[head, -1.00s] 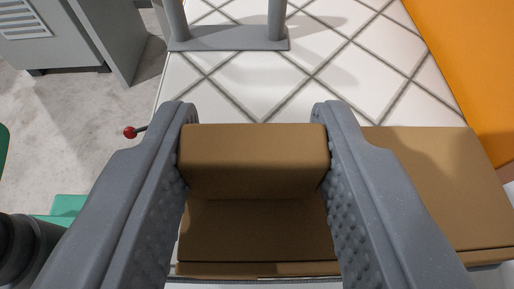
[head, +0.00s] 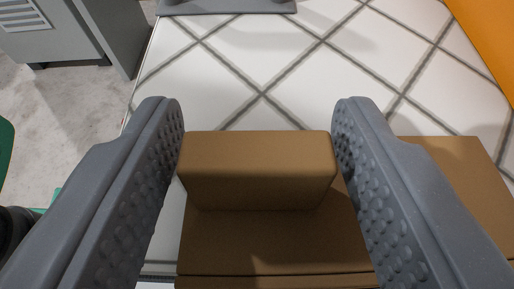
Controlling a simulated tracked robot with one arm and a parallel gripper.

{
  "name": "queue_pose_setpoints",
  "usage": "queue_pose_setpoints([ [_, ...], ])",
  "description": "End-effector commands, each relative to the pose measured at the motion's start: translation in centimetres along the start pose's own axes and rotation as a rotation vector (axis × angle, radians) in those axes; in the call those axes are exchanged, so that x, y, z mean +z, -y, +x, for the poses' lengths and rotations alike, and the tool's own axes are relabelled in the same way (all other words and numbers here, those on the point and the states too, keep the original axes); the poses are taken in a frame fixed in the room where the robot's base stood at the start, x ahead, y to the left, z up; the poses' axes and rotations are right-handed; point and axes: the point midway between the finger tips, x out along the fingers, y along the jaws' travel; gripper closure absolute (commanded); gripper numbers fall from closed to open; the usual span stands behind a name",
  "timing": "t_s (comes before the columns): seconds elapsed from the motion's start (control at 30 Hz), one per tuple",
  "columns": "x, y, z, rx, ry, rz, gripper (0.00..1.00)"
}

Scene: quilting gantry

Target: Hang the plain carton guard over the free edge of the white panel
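The plain brown carton guard (head: 265,235) lies at the near edge of the white panel (head: 250,65), which has a grey diamond pattern. A raised block (head: 255,155) stands on the guard between my fingers. My gripper (head: 258,125) is open around this block, with its fingertips at or just outside the block's sides. I cannot tell if they still touch it. A fold line runs along the guard's near side, and what lies below it is out of view. More brown carton (head: 455,175) lies on the panel right of my right finger; the finger hides whether it is the same piece.
A grey metal foot (head: 225,6) stands on the panel at the far side. An orange surface (head: 490,40) borders the panel at the upper right. A grey cabinet (head: 60,30) stands on the pale floor (head: 70,110) at the left. The panel's middle is bare.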

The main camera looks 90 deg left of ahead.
Motion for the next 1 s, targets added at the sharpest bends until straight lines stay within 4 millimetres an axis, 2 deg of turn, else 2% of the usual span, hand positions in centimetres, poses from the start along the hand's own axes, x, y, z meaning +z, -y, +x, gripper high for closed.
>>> queue_pose_setpoints([
  [0.67,-0.3,0.0,0.0,-0.001,-0.002,-0.003,0.39],
  [1.0,-3.6,-0.1,-1.4,0.002,0.000,-0.003,0.39],
])
